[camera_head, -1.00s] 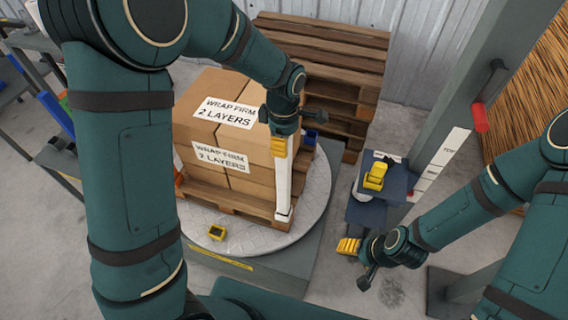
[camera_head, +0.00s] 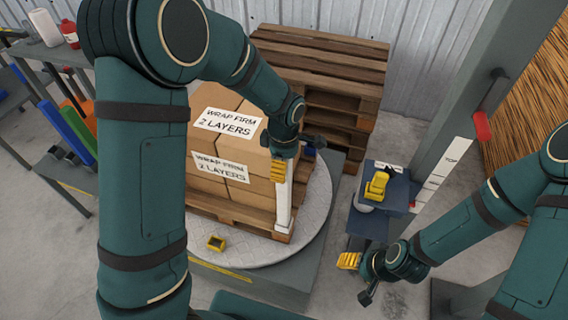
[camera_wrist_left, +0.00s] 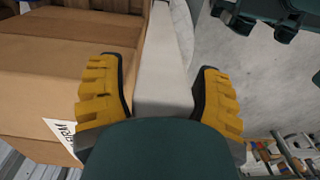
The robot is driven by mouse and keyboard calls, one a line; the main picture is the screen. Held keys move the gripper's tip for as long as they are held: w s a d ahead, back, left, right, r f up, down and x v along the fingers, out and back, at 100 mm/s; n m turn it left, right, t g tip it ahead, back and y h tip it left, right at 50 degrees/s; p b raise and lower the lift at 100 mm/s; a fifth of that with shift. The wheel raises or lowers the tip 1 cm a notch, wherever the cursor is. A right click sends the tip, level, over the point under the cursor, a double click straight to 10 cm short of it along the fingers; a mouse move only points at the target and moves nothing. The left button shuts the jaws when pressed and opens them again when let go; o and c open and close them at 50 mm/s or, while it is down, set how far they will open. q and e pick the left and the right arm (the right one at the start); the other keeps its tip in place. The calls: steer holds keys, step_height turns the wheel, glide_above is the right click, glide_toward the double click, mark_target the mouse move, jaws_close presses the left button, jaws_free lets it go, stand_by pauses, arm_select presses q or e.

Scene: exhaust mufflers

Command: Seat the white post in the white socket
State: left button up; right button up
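The white post (camera_head: 284,206) stands about upright at the near right corner of the stacked boxes. My left gripper (camera_head: 278,172) is around its upper part. The post's foot is at the pallet's near corner, where a small white piece, perhaps the socket (camera_head: 282,229), shows. I cannot tell whether the foot is inside it. My right gripper (camera_head: 349,261) is low at the right, away from the post; its finger opening is unclear.
Labelled boxes (camera_head: 205,161) stand on a wooden pallet (camera_head: 222,207) on a round turntable (camera_head: 320,195). A blue carriage (camera_head: 398,196) with a yellow device and a grey mast (camera_head: 452,130) stand right. Stacked pallets (camera_head: 325,75) are behind.

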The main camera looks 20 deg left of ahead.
arm_select(q)
steer(key=shift+r, duration=0.1)
step_height(320, 180, up, 12)
steer(key=shift+r+p, duration=0.1)
steer(key=shift+p, duration=1.1)
